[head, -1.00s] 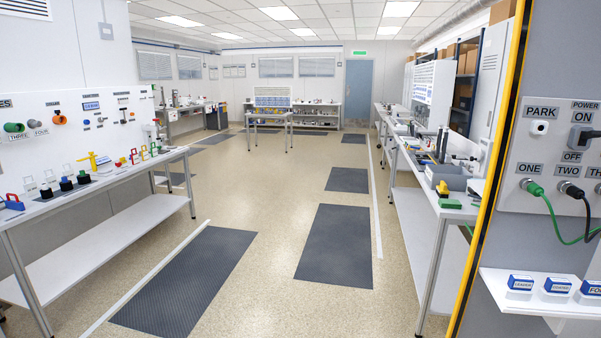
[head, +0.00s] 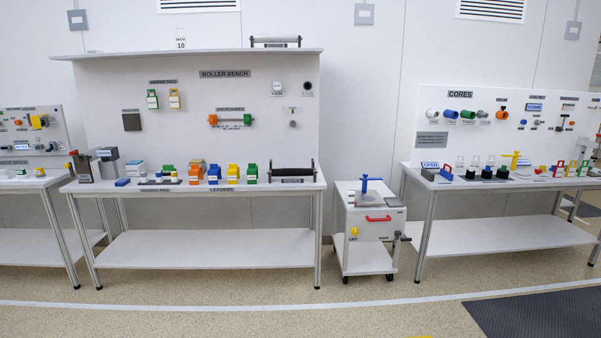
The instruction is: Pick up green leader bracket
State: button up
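A small green bracket (head: 252,174) stands upright on the roller bench (head: 140,187), just left of a black roller on a stand. It is at the right end of a row with an orange bracket (head: 195,175), a blue one (head: 214,174) and a yellow one (head: 233,174), above a label reading LEADERS. Another green item (head: 168,170) sits further left on the same bench, partly hidden behind small pieces. My gripper is not in view.
A white wheeled cart (head: 370,240) with a red handle stands right of the roller bench. The cores bench (head: 510,178) is further right, another bench (head: 30,184) at far left. Speckled floor (head: 200,320) in front is clear, with a white line and dark mat (head: 540,315).

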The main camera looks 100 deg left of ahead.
aim_at(253, 171)
jog(key=u, duration=3.55)
jog(key=i, duration=3.45)
jog(key=u, duration=0.85)
jog(key=i, duration=1.7)
jog(key=u, duration=0.15)
